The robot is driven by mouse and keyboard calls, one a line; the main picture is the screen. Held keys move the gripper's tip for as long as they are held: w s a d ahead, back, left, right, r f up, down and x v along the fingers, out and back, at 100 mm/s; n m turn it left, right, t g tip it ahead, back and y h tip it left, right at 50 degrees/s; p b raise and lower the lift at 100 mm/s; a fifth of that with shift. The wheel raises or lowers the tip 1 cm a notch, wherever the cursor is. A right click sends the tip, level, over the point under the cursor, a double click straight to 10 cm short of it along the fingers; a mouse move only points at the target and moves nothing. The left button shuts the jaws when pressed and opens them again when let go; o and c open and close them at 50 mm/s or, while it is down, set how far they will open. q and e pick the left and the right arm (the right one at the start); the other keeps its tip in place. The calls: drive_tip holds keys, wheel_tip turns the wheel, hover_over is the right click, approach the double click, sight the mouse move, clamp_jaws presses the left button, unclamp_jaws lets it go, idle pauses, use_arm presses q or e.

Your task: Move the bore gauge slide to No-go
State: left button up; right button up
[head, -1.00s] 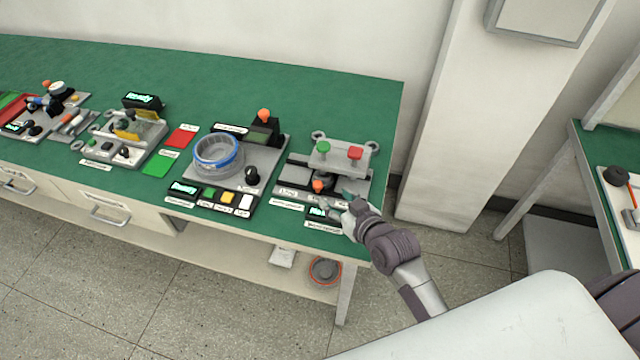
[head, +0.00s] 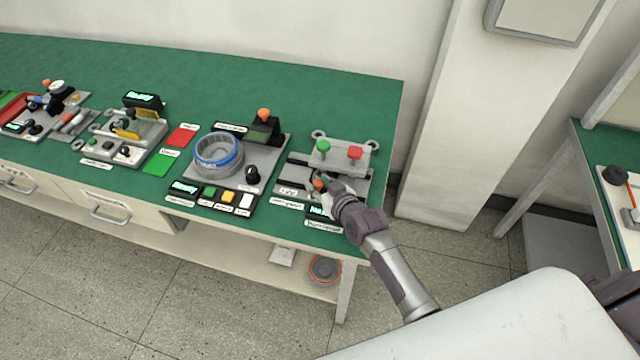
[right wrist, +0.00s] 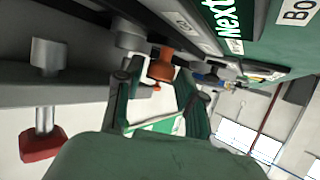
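The bore gauge (head: 296,178) is the grey fixture at the right end of the green bench, with a green knob and a red knob on its raised block. Its slide has an orange knob (head: 318,184), partly hidden by my right gripper (head: 328,182). In the right wrist view the orange knob (right wrist: 160,68) lies between the tips of the two green fingers (right wrist: 157,85), which stand apart. I cannot tell whether either finger touches it. The red knob (right wrist: 40,147) shows at lower left there. My left gripper is not in view.
A hub ring fixture (head: 217,155) with several buttons stands left of the gauge. A lit display (head: 319,211) sits at the bench front edge, under my right wrist. More fixtures fill the left of the bench. The back of the bench is clear.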

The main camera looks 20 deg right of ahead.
clamp_jaws()
drive_tip(key=s+d, duration=0.1)
drive_tip(key=d, duration=0.1)
drive_tip(key=s+d+p, duration=0.1)
drive_tip(key=s+d, duration=0.2)
drive_tip(key=d, duration=0.2)
drive_tip(key=shift+s+p, duration=0.3)
drive_tip(key=shift+o, duration=2.3)
unclamp_jaws()
drive_tip(key=shift+s+d, duration=0.1)
